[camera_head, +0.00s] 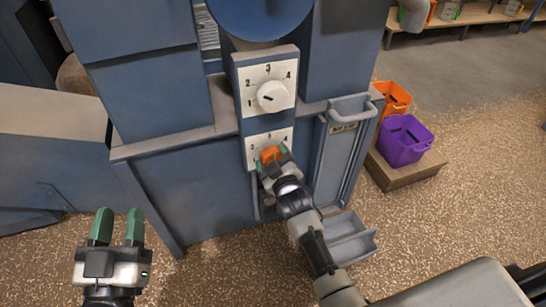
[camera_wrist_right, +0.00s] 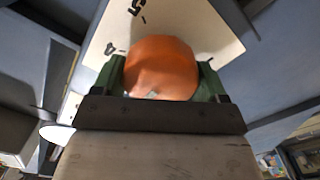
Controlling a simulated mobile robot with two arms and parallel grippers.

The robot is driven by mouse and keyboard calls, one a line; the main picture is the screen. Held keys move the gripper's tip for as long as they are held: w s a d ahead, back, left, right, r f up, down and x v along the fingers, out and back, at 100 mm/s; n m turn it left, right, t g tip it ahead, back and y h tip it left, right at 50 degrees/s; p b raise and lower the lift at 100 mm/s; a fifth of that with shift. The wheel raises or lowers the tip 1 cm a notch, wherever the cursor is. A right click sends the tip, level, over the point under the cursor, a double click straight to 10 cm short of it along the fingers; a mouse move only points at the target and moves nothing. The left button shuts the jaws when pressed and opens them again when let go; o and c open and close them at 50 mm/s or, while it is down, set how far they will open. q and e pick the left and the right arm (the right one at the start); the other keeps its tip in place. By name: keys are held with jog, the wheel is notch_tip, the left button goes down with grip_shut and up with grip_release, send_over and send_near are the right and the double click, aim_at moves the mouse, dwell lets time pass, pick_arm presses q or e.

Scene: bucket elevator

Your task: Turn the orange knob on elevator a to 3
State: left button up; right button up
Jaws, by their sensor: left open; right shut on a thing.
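The orange knob (camera_head: 270,154) sits on the lower white dial plate (camera_head: 252,144) on the front of the blue-grey elevator (camera_head: 190,170). My right gripper (camera_head: 271,160) is shut on the orange knob. In the right wrist view the orange knob (camera_wrist_right: 161,68) fills the space between the green fingers, with the digits 5 and 4 on the plate behind it. The knob's pointer is not clear, so its setting cannot be told. My left gripper (camera_head: 117,228) is open and empty at the lower left, away from the elevator.
A white knob (camera_head: 272,96) on an upper dial plate is just above the orange one. A handled grey panel (camera_head: 338,150) and a grey tray (camera_head: 350,238) are to the right. An orange bucket (camera_head: 392,98) and a purple bucket (camera_head: 404,141) stand farther right. Open floor lies in front.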

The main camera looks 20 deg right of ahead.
jog(key=shift+f, duration=0.1)
jog(key=o, duration=0.9)
jog(key=shift+o, duration=0.2)
jog(key=shift+s, duration=0.1)
pick_arm(q)
notch_tip(320, 180, down, 9)
jog(key=s+a+g+y+p, duration=0.1)
jog(key=a+g+y+p, duration=0.1)
jog(key=g, duration=0.6)
jog(key=shift+s+p, duration=0.4)
jog(key=shift+p, duration=0.15)
pick_arm(e)
jog(key=s, duration=1)
jog(key=shift+s+d, duration=0.2)
jog(key=shift+s, duration=0.1)
